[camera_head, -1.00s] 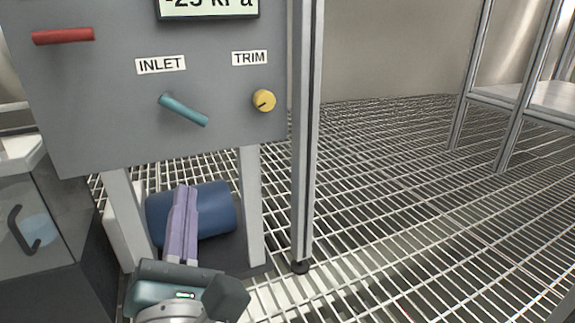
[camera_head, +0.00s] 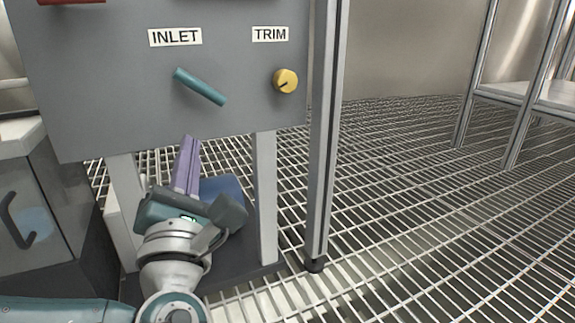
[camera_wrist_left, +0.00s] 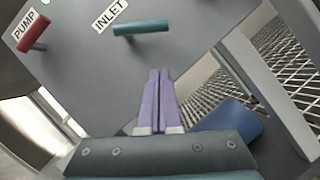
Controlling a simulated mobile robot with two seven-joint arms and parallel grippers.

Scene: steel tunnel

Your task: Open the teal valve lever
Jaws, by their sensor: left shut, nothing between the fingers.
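The teal valve lever (camera_head: 200,86) sits on the grey panel under the INLET label (camera_head: 175,37), slanting down to the right in the head view. In the left wrist view the teal lever (camera_wrist_left: 141,28) shows above the fingers. My left gripper (camera_head: 187,140) is below the lever, near the panel's lower edge, with its purple fingers pointing up. The fingers are together and empty, apart from the lever. The fingers also show in the left wrist view (camera_wrist_left: 159,72). My right gripper is not in view.
A yellow TRIM knob (camera_head: 285,80) is right of the lever. A red lever (camera_wrist_left: 34,32) is left of it, by the PUMP label. A metal post (camera_head: 323,140) stands at the panel's right.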

